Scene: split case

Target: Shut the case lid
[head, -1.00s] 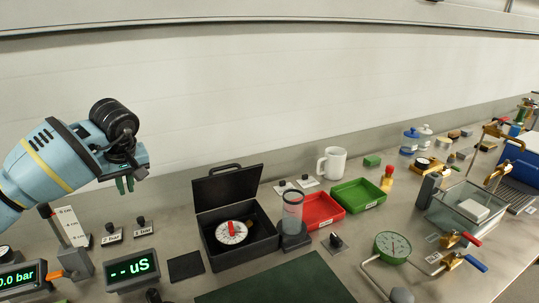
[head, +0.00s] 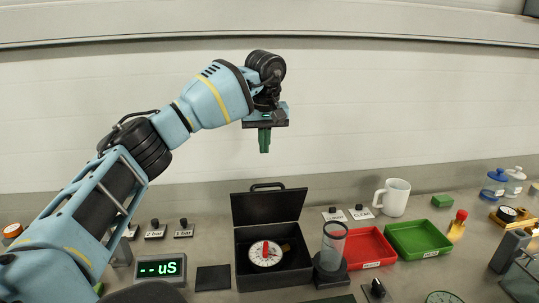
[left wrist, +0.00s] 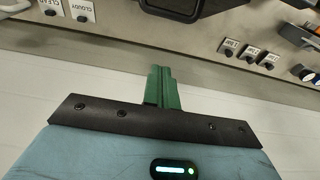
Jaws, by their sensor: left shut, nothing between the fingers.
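The black case (head: 274,264) stands on the bench in the head view, with a round white dial with a red part (head: 265,253) inside. Its lid (head: 269,206) stands up open at the back, with a handle on its top edge. My left gripper (head: 264,143) is shut and empty, with green fingers pointing down. It hangs in the air above the raised lid, apart from it. In the left wrist view the green fingers (left wrist: 162,88) are together, and a black part of the case seems to show at the top edge. My right gripper is not in view.
A clear cylinder on a black base (head: 332,250) stands close to the case's right side. A red tray (head: 368,263), a green tray (head: 440,250) and a white mug (head: 396,198) are further right. A display reading "--uS" (head: 159,268) and a dark pad (head: 213,278) lie left.

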